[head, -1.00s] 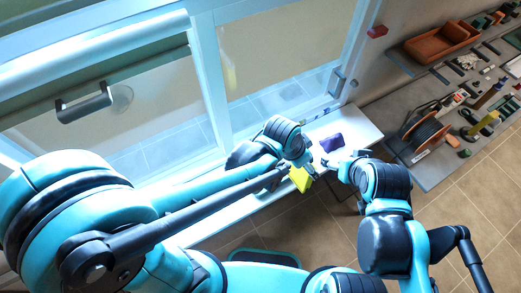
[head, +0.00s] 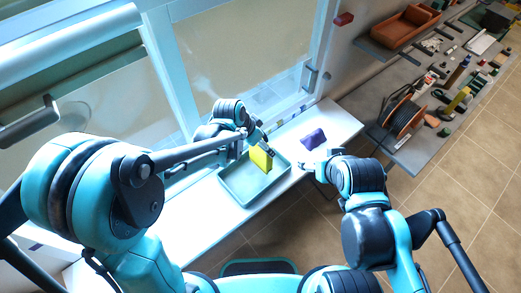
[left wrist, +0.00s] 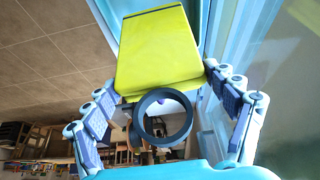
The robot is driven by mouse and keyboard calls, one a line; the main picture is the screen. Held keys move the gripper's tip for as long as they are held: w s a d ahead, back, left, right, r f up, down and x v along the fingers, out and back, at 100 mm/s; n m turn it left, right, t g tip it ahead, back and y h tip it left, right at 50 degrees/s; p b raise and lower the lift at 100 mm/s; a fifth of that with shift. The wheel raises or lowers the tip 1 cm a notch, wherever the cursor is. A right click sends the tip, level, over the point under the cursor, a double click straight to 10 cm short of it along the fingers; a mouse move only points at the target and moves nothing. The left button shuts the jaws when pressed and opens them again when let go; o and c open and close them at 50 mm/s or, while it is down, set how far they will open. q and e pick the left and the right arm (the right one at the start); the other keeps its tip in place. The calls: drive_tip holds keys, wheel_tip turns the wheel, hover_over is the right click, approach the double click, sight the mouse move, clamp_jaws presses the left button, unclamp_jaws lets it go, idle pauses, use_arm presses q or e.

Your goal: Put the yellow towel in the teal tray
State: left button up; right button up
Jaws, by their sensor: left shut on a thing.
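The yellow towel (head: 262,159) is a folded block. My left gripper (head: 268,149) is shut on it, and in the head view it overlaps the right part of the teal tray (head: 238,188). I cannot tell whether the towel touches the tray's floor. The tray lies on the white sill. In the left wrist view the towel (left wrist: 160,50) sits between both fingers of the left gripper (left wrist: 162,80), with a teal surface behind it. My right gripper (head: 304,168) is near the sill's front edge, right of the tray; its jaws are too small to read.
A purple item (head: 312,138) lies on the sill right of the tray. A window (head: 240,50) stands behind the sill. A grey bench (head: 425,150) at right holds a cable reel (head: 403,117) and tools. A brown bin (head: 405,22) is on a shelf above.

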sight(258, 156)
use_arm(q)
wheel_tip(258, 156, down, 3)
drive_tip(key=shift+f+b, duration=0.1)
drive_tip(key=shift+b, duration=0.7)
drive_tip(key=shift+f, duration=0.25)
drive_tip(key=o, duration=1.4)
drive_tip(key=shift+r, duration=0.1)
drive_tip(key=shift+o, duration=0.2)
